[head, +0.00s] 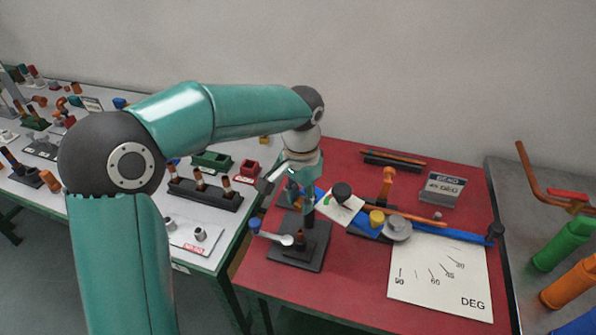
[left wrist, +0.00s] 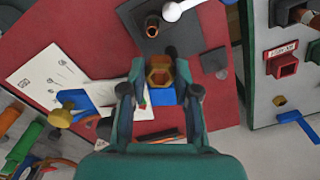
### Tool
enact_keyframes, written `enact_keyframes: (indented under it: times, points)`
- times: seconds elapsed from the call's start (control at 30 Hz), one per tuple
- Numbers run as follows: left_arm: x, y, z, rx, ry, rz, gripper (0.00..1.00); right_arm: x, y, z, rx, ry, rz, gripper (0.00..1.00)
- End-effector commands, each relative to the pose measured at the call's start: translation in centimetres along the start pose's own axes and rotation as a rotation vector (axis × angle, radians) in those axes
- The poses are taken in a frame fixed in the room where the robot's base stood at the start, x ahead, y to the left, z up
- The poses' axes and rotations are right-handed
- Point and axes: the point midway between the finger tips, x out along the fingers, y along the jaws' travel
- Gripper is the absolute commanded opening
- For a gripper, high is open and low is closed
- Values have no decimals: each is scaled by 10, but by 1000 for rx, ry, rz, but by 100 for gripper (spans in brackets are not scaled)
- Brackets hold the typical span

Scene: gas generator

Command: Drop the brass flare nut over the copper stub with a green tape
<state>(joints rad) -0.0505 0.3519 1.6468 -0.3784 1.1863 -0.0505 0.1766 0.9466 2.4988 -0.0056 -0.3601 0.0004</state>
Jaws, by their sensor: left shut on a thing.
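My left gripper (head: 302,198) hangs over the red table, beside and above a black fixture (head: 313,250). In the left wrist view its fingers (left wrist: 160,76) are shut on the brass flare nut (left wrist: 159,72), a hexagonal ring with its opening facing the camera. A copper stub (left wrist: 152,24) stands upright on the black fixture, apart from the nut; it also shows in the head view (head: 300,238). I cannot make out green tape on it. More copper stubs stand in a dark rack (head: 207,195) on the white table; their tape colours are unclear. My right gripper is not in view.
A pale spoon-like piece with a blue end (head: 272,236) lies across the fixture's left side. A bending tool with an orange rod (head: 410,214) and a degree chart (head: 440,278) fill the red table's right. A red block (head: 247,172) sits on the white table.

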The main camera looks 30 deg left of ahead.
Motion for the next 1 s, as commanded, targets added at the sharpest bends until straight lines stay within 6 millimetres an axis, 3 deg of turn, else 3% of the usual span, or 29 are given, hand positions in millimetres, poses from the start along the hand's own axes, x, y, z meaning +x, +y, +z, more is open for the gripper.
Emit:
enact_keyframes:
  times: [0.2,0.63,1.0]
  points:
    - [9,11,13,35,-1,5,16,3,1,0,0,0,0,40]
    - [9,12,14,36,0,5,16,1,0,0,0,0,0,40]
    - [37,12,14,36,-1,5,16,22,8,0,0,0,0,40]
